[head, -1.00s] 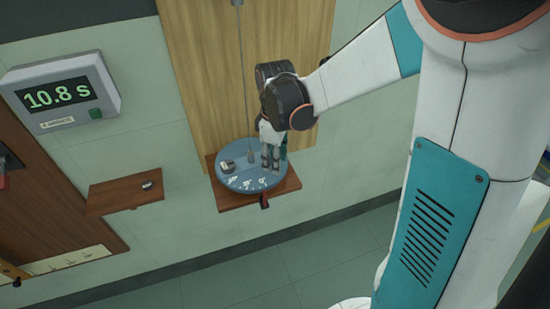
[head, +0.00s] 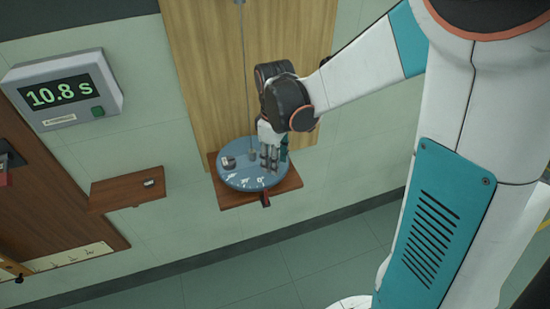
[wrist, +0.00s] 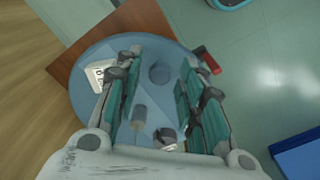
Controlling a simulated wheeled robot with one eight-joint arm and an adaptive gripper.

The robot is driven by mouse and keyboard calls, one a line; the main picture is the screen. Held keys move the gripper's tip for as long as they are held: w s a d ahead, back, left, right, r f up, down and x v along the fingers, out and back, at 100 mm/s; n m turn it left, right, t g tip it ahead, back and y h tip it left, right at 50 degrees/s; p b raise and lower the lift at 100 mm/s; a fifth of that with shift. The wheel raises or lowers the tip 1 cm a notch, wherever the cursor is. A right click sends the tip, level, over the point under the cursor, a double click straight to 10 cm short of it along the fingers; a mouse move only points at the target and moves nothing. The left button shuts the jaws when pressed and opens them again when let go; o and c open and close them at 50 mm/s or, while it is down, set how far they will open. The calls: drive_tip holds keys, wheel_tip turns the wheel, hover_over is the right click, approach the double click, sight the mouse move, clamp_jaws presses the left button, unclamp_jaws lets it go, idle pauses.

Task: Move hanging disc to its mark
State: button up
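The round blue-grey disc (head: 240,178) hangs on a thin wire (head: 245,75) above a small brown wall shelf (head: 230,202). Pale marks (head: 246,183) line its front edge. In the wrist view the disc (wrist: 90,100) lies beneath my fingers. A red pointer (head: 265,199) sits at the shelf's front edge and shows in the wrist view (wrist: 209,60). My gripper (head: 270,167) is over the disc's right part. In the wrist view its fingers (wrist: 160,62) are spread, with a grey post (wrist: 160,72) between them, seemingly touching neither. Which mark the pointer meets is unclear.
A timer (head: 62,91) on the wall reads 10.8 s. A second brown shelf (head: 125,190) with a small dark item (head: 149,183) stands left of the disc. A wooden panel (head: 205,60) backs the wire. The floor below is clear.

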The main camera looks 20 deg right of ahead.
drive_tip(key=shift+r, duration=0.15)
wheel_tip(320, 180, up, 12)
idle(0.7)
drive_tip(key=shift+s, duration=0.2)
drive_tip(key=s+m+t, duration=0.7)
drive_tip(key=s+m, duration=0.2)
drive_tip(key=s, duration=0.5)
drive_tip(key=shift+s+d+r, duration=0.2)
drive_tip(key=shift+d, duration=0.25)
idle(1.4)
